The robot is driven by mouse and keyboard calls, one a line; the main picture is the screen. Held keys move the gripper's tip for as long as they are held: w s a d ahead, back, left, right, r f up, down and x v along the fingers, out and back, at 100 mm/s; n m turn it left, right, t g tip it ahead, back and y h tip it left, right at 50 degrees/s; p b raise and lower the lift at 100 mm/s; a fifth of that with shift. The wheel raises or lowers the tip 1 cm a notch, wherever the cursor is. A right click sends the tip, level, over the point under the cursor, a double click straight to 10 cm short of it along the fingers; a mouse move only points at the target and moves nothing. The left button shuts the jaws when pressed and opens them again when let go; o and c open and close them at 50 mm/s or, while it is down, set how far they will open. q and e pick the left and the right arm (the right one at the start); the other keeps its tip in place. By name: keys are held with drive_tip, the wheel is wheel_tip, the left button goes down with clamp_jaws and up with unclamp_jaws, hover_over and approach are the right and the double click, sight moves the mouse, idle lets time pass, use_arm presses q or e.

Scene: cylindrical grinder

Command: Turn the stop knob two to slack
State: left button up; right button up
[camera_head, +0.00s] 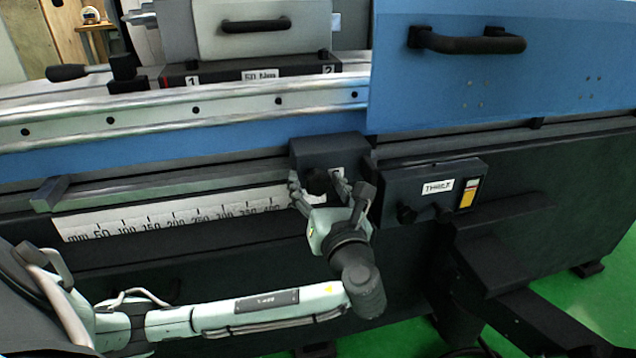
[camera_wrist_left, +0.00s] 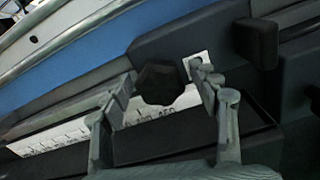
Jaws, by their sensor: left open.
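A dark stop block (camera_head: 325,150) sits on the rail above the mm scale at the middle of the head view. A black stop knob (camera_head: 317,182) is on its front; it also shows as a dark faceted knob in the left wrist view (camera_wrist_left: 162,84). A white label beside the knob is partly hidden, so I cannot read its number. My left gripper (camera_head: 326,190) is open, its two fingers on either side of the knob. In the left wrist view the gripper (camera_wrist_left: 160,82) frames the knob; I cannot tell whether the fingers touch it.
The white mm scale (camera_head: 170,218) runs left below the rail. A blue cover (camera_head: 500,70) with a black handle is above. Black parts jut out at lower right.

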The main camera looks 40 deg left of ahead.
drive_tip(key=shift+w+d, duration=0.1)
use_arm(q)
drive_tip(key=shift+c, duration=0.6)
drive_tip(key=c, duration=1)
drive_tip(key=shift+c, duration=0.2)
use_arm(e)
drive_tip(key=shift+w+d+r, duration=0.15)
drive_tip(key=shift+w+d, duration=0.1)
drive_tip(key=shift+d, duration=0.2)
